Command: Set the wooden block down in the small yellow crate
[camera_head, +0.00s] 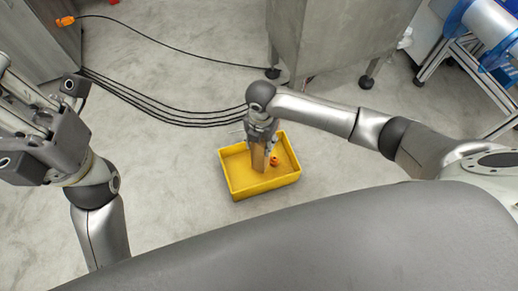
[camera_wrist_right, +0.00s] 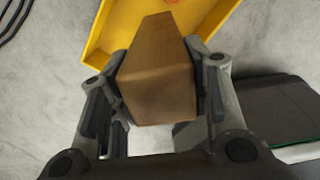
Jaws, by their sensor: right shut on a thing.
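The wooden block (camera_head: 258,157) is brown and stands upright in my right gripper (camera_head: 262,141). In the right wrist view the block (camera_wrist_right: 158,75) sits between the two fingers of the right gripper (camera_wrist_right: 158,100), which are shut on it. The small yellow crate (camera_head: 241,190) stands on the floor, and the block's lower end shows within its outline. I cannot tell whether the block touches the crate floor. The crate's rim also shows in the right wrist view (camera_wrist_right: 97,45). My left gripper (camera_head: 25,125) is at the left, far from the crate; its fingers are partly cut off.
A small orange thing (camera_head: 275,160) lies in the crate beside the block. Black cables (camera_head: 165,117) run across the concrete floor behind it. A grey metal cabinet (camera_head: 335,40) on feet stands at the back. The floor left of the crate is clear.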

